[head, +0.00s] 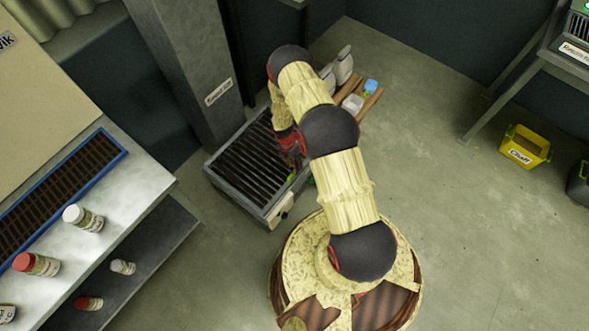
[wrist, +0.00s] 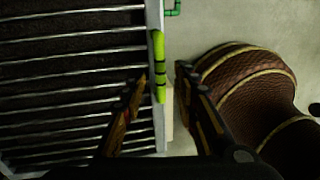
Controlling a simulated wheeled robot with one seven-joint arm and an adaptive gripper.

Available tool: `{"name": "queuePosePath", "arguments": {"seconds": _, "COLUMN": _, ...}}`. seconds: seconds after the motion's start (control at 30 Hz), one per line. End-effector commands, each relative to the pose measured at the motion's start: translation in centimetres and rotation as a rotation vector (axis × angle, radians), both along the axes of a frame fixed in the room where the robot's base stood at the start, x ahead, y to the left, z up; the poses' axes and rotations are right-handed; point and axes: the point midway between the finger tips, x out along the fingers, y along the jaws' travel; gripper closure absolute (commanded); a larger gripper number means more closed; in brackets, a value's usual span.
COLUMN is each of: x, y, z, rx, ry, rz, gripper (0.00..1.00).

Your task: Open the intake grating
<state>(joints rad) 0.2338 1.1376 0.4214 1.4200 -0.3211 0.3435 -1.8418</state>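The intake grating (head: 245,160) is a set of dark parallel bars in a grey frame, low on the floor left of my base; it lies flat and looks closed. In the wrist view the grating (wrist: 75,75) fills the left side. My gripper (head: 292,158) is over the handle side of the grating. In the wrist view my gripper (wrist: 161,76) is open, one finger on each side of the handle. Whether the fingers touch it cannot be told.
A grey pillar with a label (head: 190,80) stands behind the grating. A metal bench (head: 150,165) with several bottles is at left. Scoops and small containers (head: 350,90) lie beyond the arm. A yellow bin (head: 525,147) stands at right. The floor at right is mostly clear.

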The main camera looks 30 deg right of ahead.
Motion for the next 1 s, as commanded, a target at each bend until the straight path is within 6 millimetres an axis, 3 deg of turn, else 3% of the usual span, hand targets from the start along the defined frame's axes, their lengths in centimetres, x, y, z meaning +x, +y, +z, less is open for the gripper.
{"name": "queuePosePath", "arguments": {"seconds": 0.2, "x": -0.4, "y": -0.1, "z": -1.9, "rx": 0.0, "ry": 0.0, "rz": 0.0, "gripper": 0.7}}
{"name": "queuePosePath", "arguments": {"seconds": 0.5, "x": -0.4, "y": -0.2, "z": -2.0, "rx": 0.0, "ry": 0.0, "rz": -0.001, "gripper": 0.7}}
{"name": "queuePosePath", "arguments": {"seconds": 1.0, "x": -0.4, "y": -0.1, "z": -2.0, "rx": 0.0, "ry": 0.0, "rz": -0.001, "gripper": 0.98}}
